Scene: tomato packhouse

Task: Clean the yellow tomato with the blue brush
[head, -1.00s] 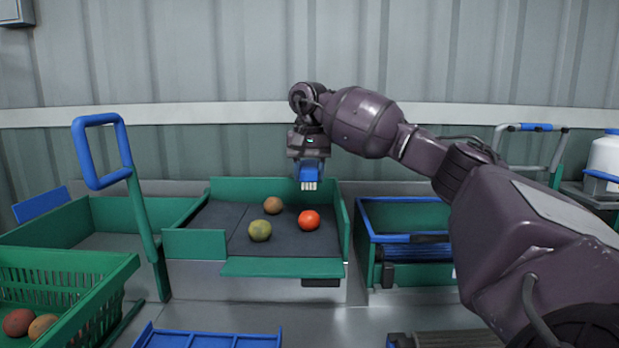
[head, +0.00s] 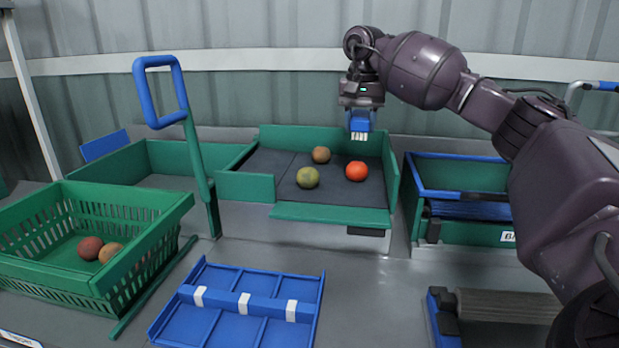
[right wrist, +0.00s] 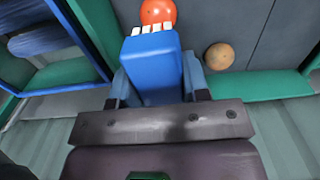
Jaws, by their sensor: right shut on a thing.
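My right gripper (head: 360,112) is shut on the blue brush (head: 359,123), with its white bristles pointing down, above the back of the dark-lined green tray (head: 330,213). The brush also fills the middle of the right wrist view (right wrist: 152,66). A yellow-green tomato (head: 308,177) lies on the tray's dark floor, left of and in front of the brush. A red tomato (head: 357,171) and a dull orange-tan tomato (head: 321,155) lie near it. The brush is apart from all three. My left gripper is not in view.
A blue divided tray (head: 235,301) lies in front. A blue-rimmed green bin (head: 455,158) stands right of the tomato tray. A blue-handled post (head: 192,130) rises beside the tray's left side.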

